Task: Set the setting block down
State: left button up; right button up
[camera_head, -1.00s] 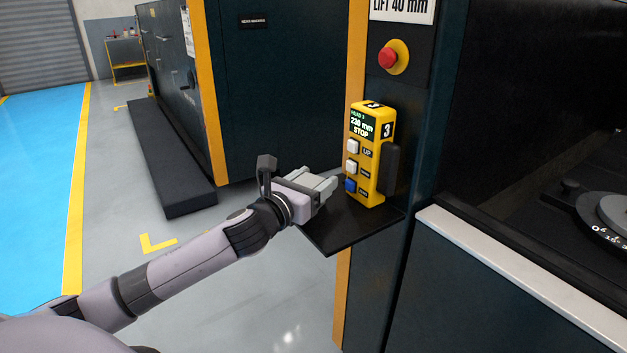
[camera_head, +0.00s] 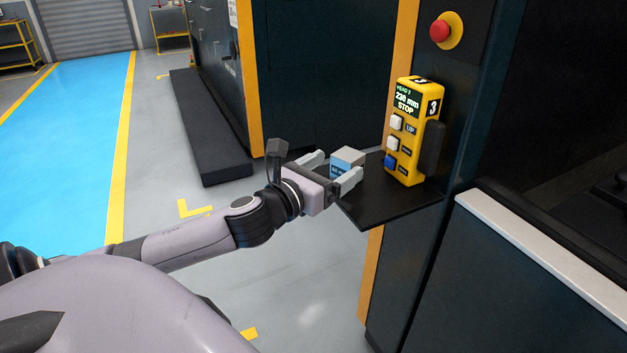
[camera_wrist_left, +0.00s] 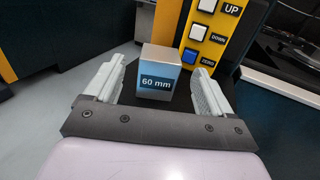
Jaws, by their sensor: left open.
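The setting block (camera_head: 347,161) is a small grey metal block with a blue label. In the left wrist view the block (camera_wrist_left: 160,64) stands upright on the black shelf and its label reads 60 mm. My left gripper (camera_head: 331,168) is open, with one finger on each side of the block. In the left wrist view there is a visible gap between the block and each finger of the gripper (camera_wrist_left: 158,88). My right gripper is not in view.
The yellow control pendant (camera_head: 408,130) stands on the black shelf (camera_head: 395,205) just behind the block, its display reading 230 mm STOP. A red stop button (camera_head: 439,30) is on the dark column above. A pale ledge (camera_head: 530,245) lies at the right.

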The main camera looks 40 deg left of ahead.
aim_at(340, 164)
pick_arm(q)
jog(key=s, duration=0.3)
jog(key=shift+s, duration=1.05)
